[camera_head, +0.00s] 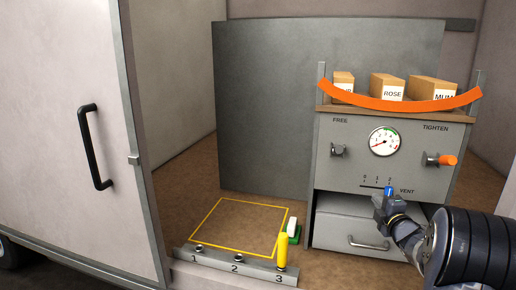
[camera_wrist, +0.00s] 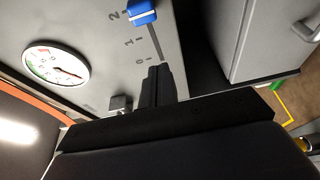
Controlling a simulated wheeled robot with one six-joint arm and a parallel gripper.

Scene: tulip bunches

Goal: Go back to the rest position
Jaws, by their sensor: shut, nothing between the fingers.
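My gripper (camera_head: 383,206) is shut and empty in front of the grey cabinet (camera_head: 330,170), just below the blue vent slider (camera_head: 388,191). In the wrist view my closed fingers (camera_wrist: 157,82) point at the panel, near the 0 end of the slider's slot. The blue slider (camera_wrist: 142,13) stands by the mark 2, apart from the fingertips. My dark arm reaches in from the lower right in the head view.
A drawer (camera_head: 345,230) below the panel stands partly out. The panel carries a gauge (camera_head: 384,141), a FREE knob (camera_head: 338,150) and an orange-tipped TIGHTEN knob (camera_head: 445,160). Labelled boxes (camera_head: 387,87) sit on top behind an orange band (camera_head: 400,103). A yellow post (camera_head: 282,250) stands at position 3.

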